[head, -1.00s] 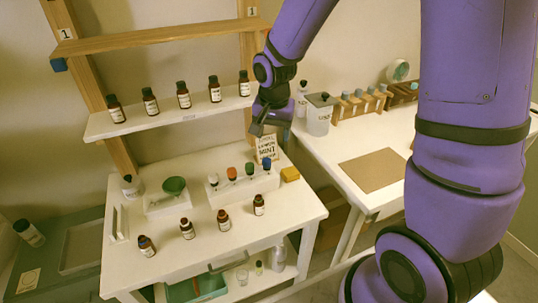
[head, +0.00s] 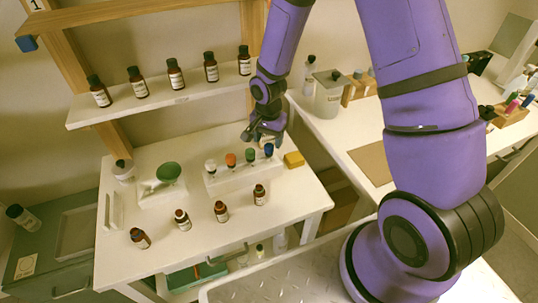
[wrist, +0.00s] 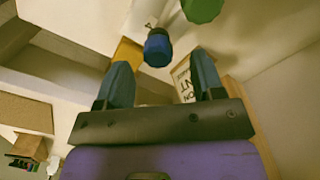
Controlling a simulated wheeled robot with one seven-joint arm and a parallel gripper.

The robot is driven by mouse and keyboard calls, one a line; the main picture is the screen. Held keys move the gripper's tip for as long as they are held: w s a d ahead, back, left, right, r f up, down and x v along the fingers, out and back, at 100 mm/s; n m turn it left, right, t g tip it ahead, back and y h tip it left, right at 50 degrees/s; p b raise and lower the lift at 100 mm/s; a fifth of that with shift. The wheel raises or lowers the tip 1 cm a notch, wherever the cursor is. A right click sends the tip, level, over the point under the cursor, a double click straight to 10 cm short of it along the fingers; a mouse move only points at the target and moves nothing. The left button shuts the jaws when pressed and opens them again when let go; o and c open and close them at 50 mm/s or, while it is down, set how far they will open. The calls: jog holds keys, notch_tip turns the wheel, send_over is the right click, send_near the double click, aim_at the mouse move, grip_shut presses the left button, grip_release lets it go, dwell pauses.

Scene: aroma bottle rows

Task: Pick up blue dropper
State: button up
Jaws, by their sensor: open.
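The blue dropper (head: 269,150) stands at the right end of the white dropper rack (head: 236,183) on the white table. To its left are a green dropper (head: 250,154), an orange dropper (head: 231,160) and a white dropper (head: 210,166). My gripper (head: 262,138) is just above and behind the blue dropper in the head view. In the wrist view my open gripper (wrist: 162,82) is empty, and the blue dropper's cap (wrist: 158,48) lies just beyond its fingertips, between their lines. The green dropper (wrist: 203,8) shows at the upper right there.
A yellow block (head: 294,160) lies right of the rack. Several brown bottles stand on the shelf (head: 160,105) above, and others in front of the rack. A printed card (wrist: 183,80) is close to my right finger.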

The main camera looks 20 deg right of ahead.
aim_at(269, 145)
jog(key=shift+d+f, duration=0.1)
jog(key=shift+f, duration=2.55)
jog(key=c, duration=0.7)
